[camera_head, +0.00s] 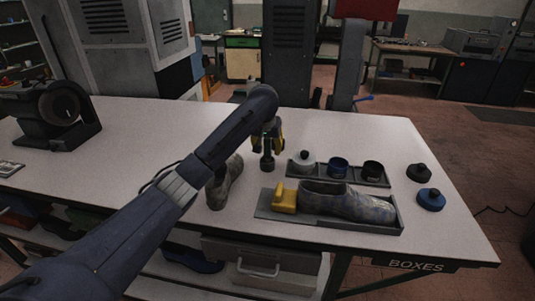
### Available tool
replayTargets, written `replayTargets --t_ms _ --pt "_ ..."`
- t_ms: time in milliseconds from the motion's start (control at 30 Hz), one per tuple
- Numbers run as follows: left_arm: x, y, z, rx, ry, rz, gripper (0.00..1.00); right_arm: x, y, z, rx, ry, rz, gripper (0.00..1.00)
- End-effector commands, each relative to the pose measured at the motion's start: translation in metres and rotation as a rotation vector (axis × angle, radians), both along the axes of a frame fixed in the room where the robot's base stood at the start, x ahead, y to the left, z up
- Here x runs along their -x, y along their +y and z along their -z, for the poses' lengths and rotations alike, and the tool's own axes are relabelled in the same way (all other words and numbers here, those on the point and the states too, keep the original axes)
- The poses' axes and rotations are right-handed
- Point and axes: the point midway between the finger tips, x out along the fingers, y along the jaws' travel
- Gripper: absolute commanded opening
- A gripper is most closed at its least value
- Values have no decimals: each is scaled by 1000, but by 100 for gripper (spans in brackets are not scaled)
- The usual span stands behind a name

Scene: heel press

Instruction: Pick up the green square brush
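My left arm reaches across the table from the lower left. Its gripper (267,146), with yellow on its fingers, points down left of the jar rack. A small dark, possibly greenish object (267,163) shows directly below the fingertips; it may be the green square brush, but its colour and shape are too small to tell. I cannot tell whether the fingers touch it or are closed on it. My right gripper is not in view.
A shoe (347,201) and a yellow block (285,197) lie in a grey tray (385,229). Another shoe (226,184) is partly behind my arm. A rack (321,173) holds several jars. A black brush (418,172) and a blue brush (431,199) stand at right.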

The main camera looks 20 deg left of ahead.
Motion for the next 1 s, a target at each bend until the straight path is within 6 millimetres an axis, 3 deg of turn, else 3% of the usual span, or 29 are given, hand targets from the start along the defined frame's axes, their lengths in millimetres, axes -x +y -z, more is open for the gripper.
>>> replayTargets --t_ms 33,333,767,1000 --pt "0 0 0 0 0 0 36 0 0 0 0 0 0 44" --pt "0 0 0 0 0 0 1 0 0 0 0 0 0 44" --pt "0 0 0 -1 1 0 0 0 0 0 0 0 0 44" --pt "0 0 -11 0 -1 -1 0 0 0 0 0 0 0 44"
